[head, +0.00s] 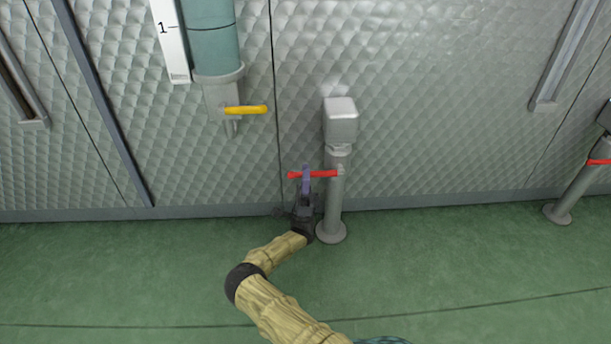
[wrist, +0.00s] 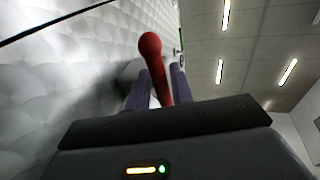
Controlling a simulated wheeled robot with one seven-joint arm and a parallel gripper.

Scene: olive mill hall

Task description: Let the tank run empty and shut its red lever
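A grey standing pipe (head: 335,200) with a box-shaped head rises from the floor close to the wall. Its red lever (head: 324,174) sticks out level to the left; the wrist view shows its rounded red end (wrist: 151,47). My gripper (head: 306,176) is at the lever's outer part, and its two purple-grey fingers lie close on both sides of the bar, shut on it. A teal cylinder (head: 210,45) hangs on the wall at upper left beside a white scale marked 1. A yellow lever (head: 246,110) sits level on its outlet. I cannot tell how full it is.
A second grey pipe (head: 580,188) with a red band or lever stands at the far right. The quilted silver wall (head: 430,100) runs close behind the pipe. The green floor (head: 480,270) is clear to the right.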

